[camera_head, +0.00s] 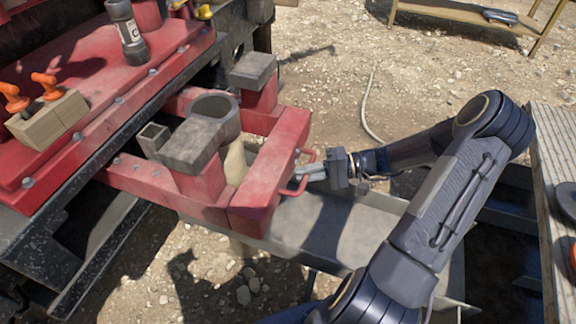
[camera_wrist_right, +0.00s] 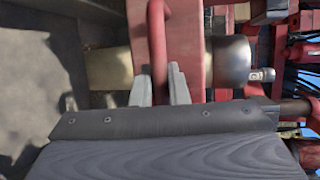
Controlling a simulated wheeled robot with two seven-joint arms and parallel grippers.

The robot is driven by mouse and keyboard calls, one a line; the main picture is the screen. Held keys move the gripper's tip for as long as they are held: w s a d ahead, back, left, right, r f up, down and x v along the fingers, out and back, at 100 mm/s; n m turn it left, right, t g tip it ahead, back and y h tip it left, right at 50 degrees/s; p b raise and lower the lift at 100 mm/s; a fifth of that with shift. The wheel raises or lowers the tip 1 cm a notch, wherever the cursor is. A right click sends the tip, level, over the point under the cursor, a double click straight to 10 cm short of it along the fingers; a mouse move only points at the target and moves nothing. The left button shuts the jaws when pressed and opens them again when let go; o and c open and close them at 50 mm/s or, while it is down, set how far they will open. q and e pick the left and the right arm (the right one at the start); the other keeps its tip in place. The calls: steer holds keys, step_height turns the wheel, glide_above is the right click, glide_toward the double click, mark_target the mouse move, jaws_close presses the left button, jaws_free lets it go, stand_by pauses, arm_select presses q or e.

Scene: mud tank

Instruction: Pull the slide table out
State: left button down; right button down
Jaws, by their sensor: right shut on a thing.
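The red slide table (camera_head: 272,170) sticks out from the machine's red deck, with two rails running back to it. It carries grey blocks and a round grey ring (camera_head: 216,112). A red handle (camera_head: 300,176) stands on its front face. My right gripper (camera_head: 314,172) is at this handle. In the right wrist view, the two pale fingers (camera_wrist_right: 161,88) are shut on the red handle bar (camera_wrist_right: 157,45), one on each side. The red front beam (camera_wrist_right: 184,50) lies just beyond. My left gripper is not in view.
A grey metal trough (camera_head: 310,228) lies below the slide table and my right arm. A wooden holder (camera_head: 50,116) with orange-handled tools and a grey cylinder (camera_head: 127,32) stand on the red deck (camera_head: 95,75). A plank table (camera_head: 552,160) stands at the right. Gravel ground lies behind.

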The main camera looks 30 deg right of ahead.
steer(key=s+d, duration=0.6)
steer(key=s, duration=0.1)
steer(key=shift+s+p, duration=0.15)
steer(key=shift+p, duration=0.3)
steer(key=shift+d, duration=0.1)
steer(key=c, duration=1.4)
jaws_free()
steer(key=p+v, duration=0.1)
steer(key=v, duration=0.6)
steer(key=shift+d, duration=0.25)
steer(key=shift+s, duration=0.1)
